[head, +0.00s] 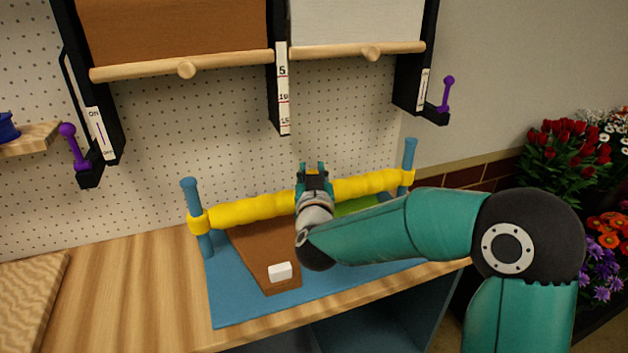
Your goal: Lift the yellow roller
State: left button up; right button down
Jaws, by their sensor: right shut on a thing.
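The yellow roller (250,208) spans between two blue upright posts, the left post (191,190) and the right post (410,150). Its end rings sit around the posts, part way up. My right gripper (313,172) is at the middle of the roller and shut on it; the wrist hides the contact. The roller lies above a blue mat (228,310) with brown paper (262,255) on it. My left gripper is not in view.
A white block (280,272) sits on the brown paper's near end. A green piece (355,207) lies behind my arm. Paper rolls with wooden bars (186,69) hang above, with purple levers (68,131) beside them. Flowers (568,150) stand at right.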

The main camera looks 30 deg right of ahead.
notch_tip(320, 180, up, 5)
jog(key=shift+r+p, duration=0.2)
jog(key=shift+p, duration=0.7)
jog(key=shift+r, duration=0.3)
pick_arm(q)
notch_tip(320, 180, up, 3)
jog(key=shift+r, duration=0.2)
pick_arm(e)
jog(key=shift+d, duration=0.1)
jog(key=shift+r, duration=0.1)
jog(key=c, duration=0.9)
grip_release()
jog(key=shift+f, duration=0.2)
